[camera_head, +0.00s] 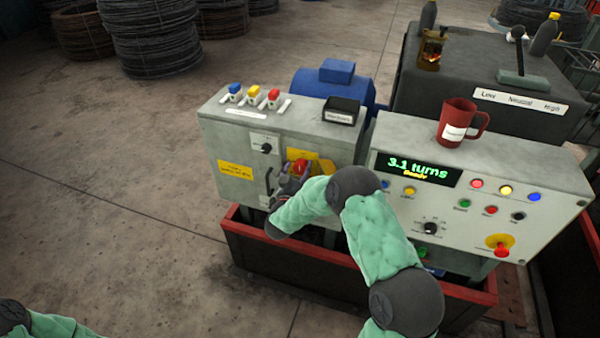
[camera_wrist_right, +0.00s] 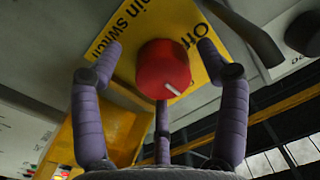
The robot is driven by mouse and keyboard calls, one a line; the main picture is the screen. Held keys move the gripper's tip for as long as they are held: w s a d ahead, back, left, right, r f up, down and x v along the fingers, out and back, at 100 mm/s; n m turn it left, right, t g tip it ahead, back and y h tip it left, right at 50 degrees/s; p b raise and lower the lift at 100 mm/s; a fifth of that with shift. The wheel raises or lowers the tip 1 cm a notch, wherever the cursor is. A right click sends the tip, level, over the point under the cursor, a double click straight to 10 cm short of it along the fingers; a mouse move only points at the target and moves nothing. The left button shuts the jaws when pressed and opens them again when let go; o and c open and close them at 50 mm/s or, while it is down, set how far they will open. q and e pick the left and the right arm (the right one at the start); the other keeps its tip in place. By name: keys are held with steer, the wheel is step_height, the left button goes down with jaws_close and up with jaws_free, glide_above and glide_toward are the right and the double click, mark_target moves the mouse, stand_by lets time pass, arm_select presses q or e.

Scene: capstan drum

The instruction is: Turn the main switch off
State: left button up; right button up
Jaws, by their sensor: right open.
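The main switch is a red round knob (camera_wrist_right: 163,68) on a yellow plate (camera_wrist_right: 128,35) lettered "Main switch" and "Off". In the head view the knob (camera_head: 299,167) sits on the front of the grey cabinet (camera_head: 237,151). Its white pointer line lies at the lower right of the knob in the wrist view, away from the "Off" lettering above it. My right gripper (camera_head: 287,184) is open in front of the switch, also seen in the wrist view (camera_wrist_right: 160,72), with purple fingers spread around the knob. Contact cannot be told. My left gripper is out of view.
A dark lever handle (camera_wrist_right: 245,30) is close to the right finger. A control panel (camera_head: 555,200) with a "3.1 turns" display (camera_head: 418,169) and a red mug (camera_head: 457,122) on top stands right of the cabinet. A red-rimmed trough (camera_head: 250,249) runs below.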

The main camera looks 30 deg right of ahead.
steer(key=shift+s, duration=0.1)
steer(key=c, duration=1.1)
